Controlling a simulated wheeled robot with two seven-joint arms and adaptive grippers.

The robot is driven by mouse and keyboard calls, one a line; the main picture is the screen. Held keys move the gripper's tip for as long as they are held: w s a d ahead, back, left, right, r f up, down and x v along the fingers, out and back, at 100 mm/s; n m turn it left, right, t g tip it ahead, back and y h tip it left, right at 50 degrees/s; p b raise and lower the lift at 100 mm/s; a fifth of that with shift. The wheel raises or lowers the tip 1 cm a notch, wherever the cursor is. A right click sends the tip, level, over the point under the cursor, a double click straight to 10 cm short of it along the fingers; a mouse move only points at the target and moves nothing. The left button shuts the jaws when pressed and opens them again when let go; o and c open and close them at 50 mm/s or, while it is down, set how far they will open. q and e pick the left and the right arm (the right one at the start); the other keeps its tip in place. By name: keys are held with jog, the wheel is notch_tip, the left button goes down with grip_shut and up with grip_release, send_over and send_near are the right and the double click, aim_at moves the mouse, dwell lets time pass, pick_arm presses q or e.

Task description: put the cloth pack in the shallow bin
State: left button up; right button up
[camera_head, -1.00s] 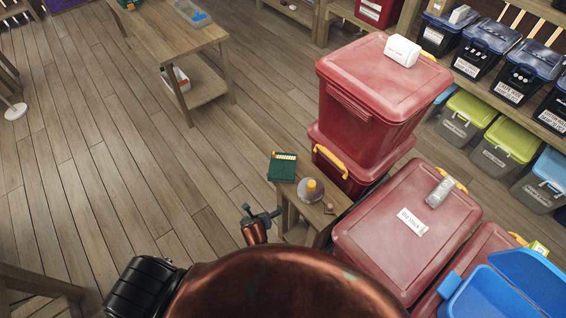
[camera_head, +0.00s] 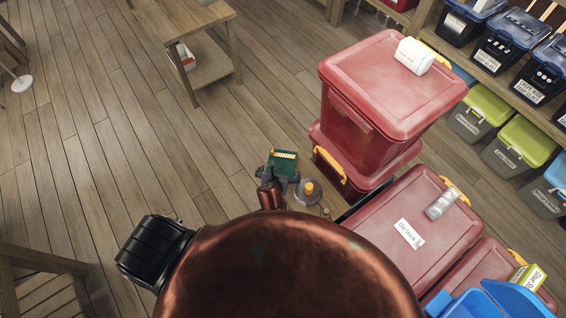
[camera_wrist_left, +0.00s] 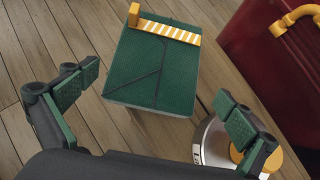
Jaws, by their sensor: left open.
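In the left wrist view the pack (camera_wrist_left: 155,65) lies beyond and between the spread fingers. My left gripper (camera_head: 280,180) is open and empty, close to the pack's near side; contact cannot be told. The left gripper (camera_wrist_left: 156,85) also shows its two green-padded fingers wide apart. A blue open bin (camera_head: 490,304) at the lower right may be the shallow bin; its inside is mostly cut off. My right gripper is not in view.
A round metal tin with an orange knob (camera_head: 308,191) stands close beside the pack. Stacked red lidded bins (camera_head: 385,85) rise to the right, with a white pack (camera_head: 414,55) on top. Another red lid (camera_head: 415,225) carries a clear pack.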

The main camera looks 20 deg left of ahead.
aim_at(281, 166)
pick_arm(q)
jog(key=shift+w+a+f+p, duration=0.2)
jog(key=shift+w+a+f, duration=0.1)
jog(key=shift+w+f, duration=0.25)
jog(key=shift+w+a+f+p, duration=0.2)
jog(key=shift+w+a+f, duration=0.1)
jog(key=shift+w, duration=0.3)
jog(key=shift+x, duration=1.25)
jog(key=c, duration=0.4)
jog(key=shift+c, duration=1.4)
jog(key=c, duration=0.6)
jog(key=shift+r, duration=0.1)
jog(key=shift+c, duration=0.9)
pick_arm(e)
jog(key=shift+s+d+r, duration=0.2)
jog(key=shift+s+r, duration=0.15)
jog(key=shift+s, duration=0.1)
pick_arm(q)
jog(key=shift+r, duration=0.1)
